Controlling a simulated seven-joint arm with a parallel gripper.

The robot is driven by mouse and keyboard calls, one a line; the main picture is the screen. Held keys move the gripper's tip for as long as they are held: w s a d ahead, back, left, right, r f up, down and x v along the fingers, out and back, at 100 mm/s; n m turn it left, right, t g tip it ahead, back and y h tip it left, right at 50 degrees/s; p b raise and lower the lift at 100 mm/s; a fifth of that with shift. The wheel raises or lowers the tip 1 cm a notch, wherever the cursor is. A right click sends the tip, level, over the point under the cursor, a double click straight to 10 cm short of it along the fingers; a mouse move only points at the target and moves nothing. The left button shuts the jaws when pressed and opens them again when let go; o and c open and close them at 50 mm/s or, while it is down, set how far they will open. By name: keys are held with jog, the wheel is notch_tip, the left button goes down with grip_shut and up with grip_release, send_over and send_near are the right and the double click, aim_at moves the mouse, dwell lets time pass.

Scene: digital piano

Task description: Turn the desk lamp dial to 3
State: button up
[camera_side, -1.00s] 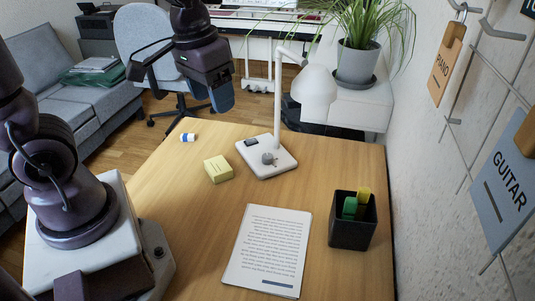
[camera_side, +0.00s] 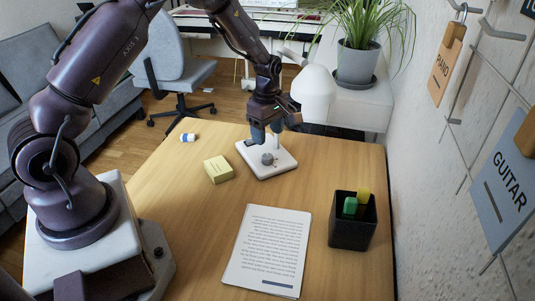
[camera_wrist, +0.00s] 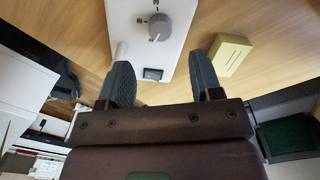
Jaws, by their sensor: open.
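The desk lamp has a white base (camera_side: 282,164), a stem and a white shade (camera_side: 312,95), and stands near the far edge of the wooden desk. Its grey round dial (camera_side: 267,159) sits on the base; it also shows in the wrist view (camera_wrist: 159,27), with small marks around it too small to read. A dark rectangular piece (camera_wrist: 153,74) is on the base. My gripper (camera_side: 264,135) is over the back of the lamp base, fingers pointing down. In the wrist view its two fingers (camera_wrist: 162,75) are apart and empty, and the dial lies beyond their tips.
A yellow block (camera_side: 218,169) lies left of the lamp base. A blue-and-white small item (camera_side: 189,137) lies at the far left. A printed sheet (camera_side: 267,248) and a black pen cup (camera_side: 352,228) are nearer. Bare desk lies around the base's front.

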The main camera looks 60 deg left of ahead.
aim_at(268, 156)
jog(key=shift+f+n, duration=0.3)
jog(key=shift+f, duration=0.1)
notch_tip(268, 156, down, 7)
jog(key=shift+r, duration=0.15)
jog(key=c, duration=0.9)
